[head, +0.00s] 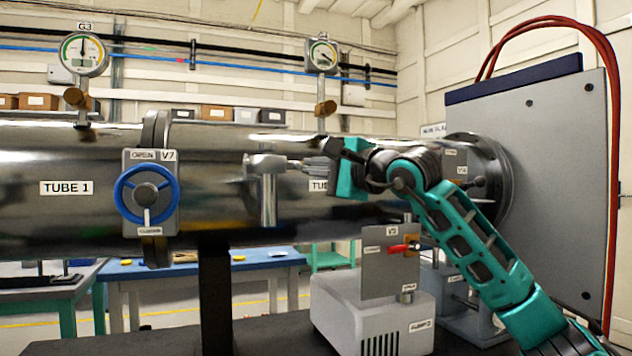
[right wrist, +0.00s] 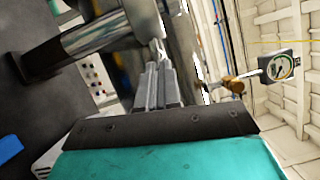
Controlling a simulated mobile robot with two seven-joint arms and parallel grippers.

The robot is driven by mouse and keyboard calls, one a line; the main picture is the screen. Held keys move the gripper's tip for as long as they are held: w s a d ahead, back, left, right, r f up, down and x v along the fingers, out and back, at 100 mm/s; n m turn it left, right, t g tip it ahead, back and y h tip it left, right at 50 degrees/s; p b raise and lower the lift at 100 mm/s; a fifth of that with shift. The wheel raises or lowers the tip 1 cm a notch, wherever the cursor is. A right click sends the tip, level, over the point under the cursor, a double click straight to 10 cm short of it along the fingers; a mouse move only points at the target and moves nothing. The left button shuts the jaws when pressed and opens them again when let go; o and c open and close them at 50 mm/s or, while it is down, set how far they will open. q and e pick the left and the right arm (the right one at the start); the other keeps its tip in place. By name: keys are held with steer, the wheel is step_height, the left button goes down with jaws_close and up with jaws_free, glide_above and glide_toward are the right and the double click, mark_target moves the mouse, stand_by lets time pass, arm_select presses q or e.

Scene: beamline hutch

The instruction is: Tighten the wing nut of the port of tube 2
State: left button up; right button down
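The tube 2 port (head: 268,190) is a metal stub with a wider head, in front of the shiny tube (head: 225,145). Its name label is partly hidden by my right gripper. My right gripper (head: 305,164) comes in from the right, its fingers pointing left at the port's head. In the right wrist view the two fingers (right wrist: 159,85) lie close together, with the small pale wing nut (right wrist: 158,48) at their tips. They look shut on it, though the contact is small. The port's metal body (right wrist: 95,36) also shows there. My left gripper is out of view.
A blue handwheel valve V7 (head: 147,195) is left of the port. Gauges (head: 322,56) and G3 (head: 84,54) stand above the tube. A grey pump box (head: 372,312) and a panel with a red lever (head: 390,262) sit below my right arm. A large grey cabinet (head: 545,160) stands right.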

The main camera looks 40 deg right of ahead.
arm_select(q)
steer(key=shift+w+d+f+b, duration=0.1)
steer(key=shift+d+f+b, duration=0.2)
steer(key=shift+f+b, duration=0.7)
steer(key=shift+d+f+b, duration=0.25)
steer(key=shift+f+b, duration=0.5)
steer(key=shift+b, duration=0.4)
arm_select(e)
steer(key=shift+a+f+m+t+h, duration=0.1)
steer(key=shift+f+m+t+h, duration=0.15)
steer(key=shift+m, duration=0.65)
steer(key=shift+a+f+m+t+h, duration=0.1)
steer(key=shift+f+m+t+h, duration=0.2)
steer(key=shift+m, duration=0.6)
steer(key=shift+a+f+m+t+h, duration=0.1)
steer(key=shift+m+t, duration=0.25)
steer(key=shift+m, duration=0.55)
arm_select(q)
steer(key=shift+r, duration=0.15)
arm_select(e)
steer(key=c, duration=1.8)
jaws_free()
steer(key=shift+o, duration=1)
steer(key=shift+d, duration=0.1)
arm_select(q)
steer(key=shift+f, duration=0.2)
arm_select(e)
steer(key=shift+r, duration=0.1)
